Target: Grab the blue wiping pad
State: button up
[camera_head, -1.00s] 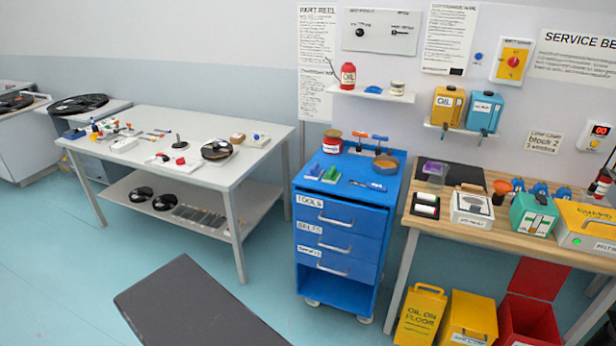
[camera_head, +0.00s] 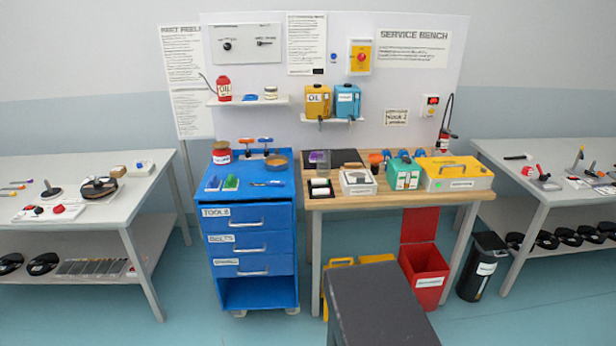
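Two small blue items could be the wiping pad; I cannot tell which it is at this size. One flat blue item (camera_head: 213,184) lies on the front left of the blue tool cart's top (camera_head: 243,197), beside a similar green item (camera_head: 231,183). Another flat blue item (camera_head: 250,97) lies on the small white wall shelf (camera_head: 270,101), between a red oil can (camera_head: 224,89) and a small jar (camera_head: 271,92). Nothing touches either blue item. My gripper is not in view.
A wooden-topped service bench (camera_head: 440,197) stands right of the cart, with several devices on it. Grey tables stand at the left (camera_head: 120,205) and right (camera_head: 530,187). A red bin (camera_head: 424,270) stands below the bench. Floor is clear before the cart.

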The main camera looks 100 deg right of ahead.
aim_at(214, 185)
jog(key=z, duration=0.3)
jog(key=k, duration=0.15)
jog(key=z, duration=2.55)
jog(key=k, duration=0.9)
jog(key=u, duration=0.2)
jog(key=i, duration=0.8)
jog(key=z, duration=0.25)
jog(key=k, duration=0.65)
jog(key=u, duration=0.2)
jog(key=i, duration=0.65)
jog(key=z, duration=0.05)
